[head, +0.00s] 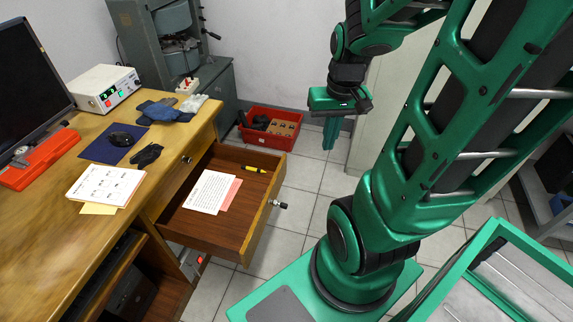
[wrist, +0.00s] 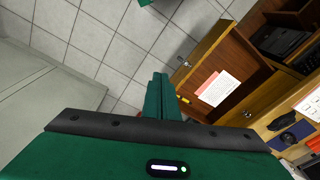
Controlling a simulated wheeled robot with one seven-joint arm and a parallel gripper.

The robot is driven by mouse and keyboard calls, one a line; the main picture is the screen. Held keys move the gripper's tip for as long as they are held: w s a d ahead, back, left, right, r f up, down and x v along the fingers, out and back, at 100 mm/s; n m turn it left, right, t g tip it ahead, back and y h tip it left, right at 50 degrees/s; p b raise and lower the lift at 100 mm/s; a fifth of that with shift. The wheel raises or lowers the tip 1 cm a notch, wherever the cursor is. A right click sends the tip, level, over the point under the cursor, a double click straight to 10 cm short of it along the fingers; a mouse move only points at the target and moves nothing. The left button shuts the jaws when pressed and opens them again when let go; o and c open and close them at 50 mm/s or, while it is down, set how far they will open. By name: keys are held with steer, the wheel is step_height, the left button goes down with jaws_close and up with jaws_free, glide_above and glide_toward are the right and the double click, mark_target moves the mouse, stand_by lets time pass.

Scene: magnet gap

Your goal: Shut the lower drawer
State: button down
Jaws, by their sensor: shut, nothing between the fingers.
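A wooden drawer (head: 247,236) stands pulled out from the desk, below a closed front with a round knob (head: 187,159). Its own metal knob (head: 279,204) is on its outer front face. Inside lie a white printed sheet (head: 208,191), a pink sheet (head: 231,193) and a yellow marker (head: 255,169). The open drawer (wrist: 212,42) also shows in the wrist view, right of the fingers. My gripper (head: 330,134) is shut and empty, pointing down over the floor beyond the drawer, to the right and apart from it. Its fingers (wrist: 160,98) show together in the wrist view.
The desk (head: 40,230) holds a monitor (head: 30,75), a power unit (head: 104,88), a mouse (head: 121,139), gloves (head: 168,110) and papers (head: 106,184). A red crate (head: 270,128) stands on the floor behind the drawer. The tiled floor (head: 300,215) right of the drawer is clear.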

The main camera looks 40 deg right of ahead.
steer(key=w+d+f+t, duration=0.2)
steer(key=w+f, duration=0.4)
steer(key=f, duration=0.1)
steer(key=w+d+f+t, duration=0.1)
steer(key=w+d+f, duration=0.2)
steer(key=w+f, duration=0.35)
steer(key=m+t, duration=0.3)
steer(key=m, duration=0.1)
glide_toward(285, 161)
step_height(285, 161, down, 4)
steer(key=d, duration=0.3)
steer(key=shift+w+a+f, duration=0.1)
steer(key=shift+w+a, duration=0.55)
steer(key=shift+w, duration=0.1)
steer(key=shift+w+a+f, duration=0.15)
steer(key=shift+w+a, duration=0.45)
steer(key=shift+w, duration=0.15)
steer(key=shift+w, duration=0.1)
